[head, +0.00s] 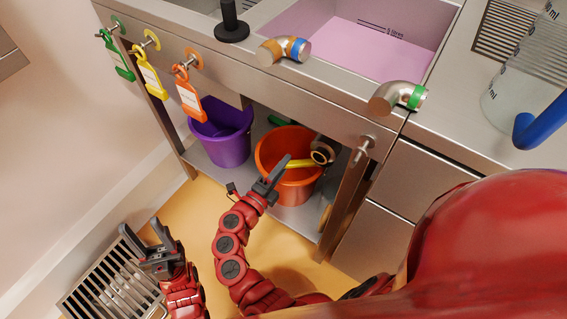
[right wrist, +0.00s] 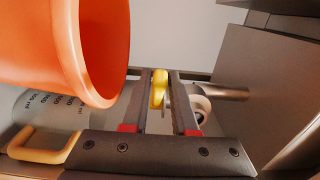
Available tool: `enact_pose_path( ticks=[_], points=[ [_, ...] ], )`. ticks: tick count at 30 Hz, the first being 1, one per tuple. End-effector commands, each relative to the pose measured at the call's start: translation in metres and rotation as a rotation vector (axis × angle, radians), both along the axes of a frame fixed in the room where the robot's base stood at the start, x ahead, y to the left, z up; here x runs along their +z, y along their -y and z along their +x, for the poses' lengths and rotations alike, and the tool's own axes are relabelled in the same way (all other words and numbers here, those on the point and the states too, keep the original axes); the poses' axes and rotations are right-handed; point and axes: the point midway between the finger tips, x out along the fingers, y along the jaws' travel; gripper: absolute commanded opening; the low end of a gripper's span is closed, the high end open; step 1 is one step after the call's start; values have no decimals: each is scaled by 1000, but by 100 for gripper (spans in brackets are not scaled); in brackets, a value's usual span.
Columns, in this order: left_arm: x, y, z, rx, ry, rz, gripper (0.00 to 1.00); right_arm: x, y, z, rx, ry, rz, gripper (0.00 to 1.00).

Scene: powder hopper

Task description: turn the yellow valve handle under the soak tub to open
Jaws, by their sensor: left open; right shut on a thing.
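A pale ring-shaped fitting (right wrist: 201,106) shows just right of the fingers there. My left gripper (head: 157,240) is open and empty, low over the floor at the left.
An orange bucket (head: 284,190) stands under the valve; it fills the upper left of the wrist view (right wrist: 98,50). A purple bucket (head: 221,145) stands left of it on the shelf. Tags hang on the counter front. A floor grate (head: 95,285) lies by my left gripper.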

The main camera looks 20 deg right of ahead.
Motion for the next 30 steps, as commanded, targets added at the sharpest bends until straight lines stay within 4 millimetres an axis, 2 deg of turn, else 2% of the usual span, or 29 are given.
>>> enact_pose_path(
  ticks=[10, 23, 30],
  points=[
    [5, 0, 0, 0, 0, 0, 50, -1, 0, -25, -4, -3, 0, 0],
    [5, 0, 0, 0, 0, 0, 50, -1, 0, -30, -5, -2, 1, 0],
    [9, 0, 0, 0, 0, 0, 50, -1, 3, -48, -4, -4, 2, 0]
  ],
)
